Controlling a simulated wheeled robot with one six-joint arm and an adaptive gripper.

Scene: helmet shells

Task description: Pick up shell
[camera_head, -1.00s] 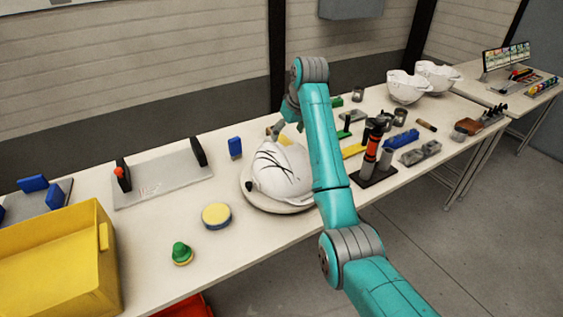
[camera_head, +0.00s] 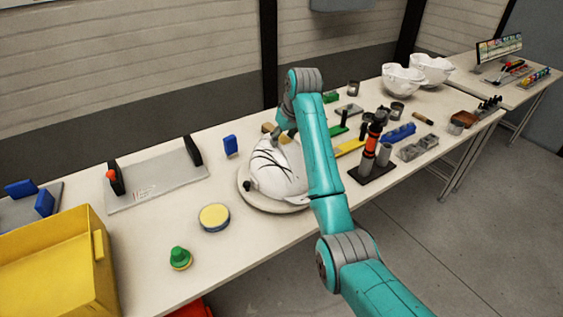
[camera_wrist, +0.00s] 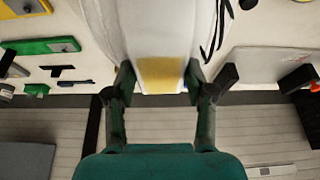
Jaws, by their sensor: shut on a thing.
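The white helmet shell (camera_head: 273,172) with black line markings sits over a round pale stand (camera_head: 285,208) on the long table. I cannot tell whether it touches the stand. My gripper (camera_head: 279,131) is at the shell's back edge, partly hidden by my arm. In the wrist view, my gripper (camera_wrist: 160,82) has its two dark fingers on either side of the edge of the shell (camera_wrist: 158,30), at a yellow patch. It is shut on the shell. My arm hides the shell's right side in the head view.
Left of the stand are a yellow-topped disc (camera_head: 214,217), a green knob (camera_head: 180,257), a blue block (camera_head: 230,146) and a yellow bin (camera_head: 50,270). A tool holder (camera_head: 372,170) stands right of my arm. Two white shells (camera_head: 403,80) stand farther right.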

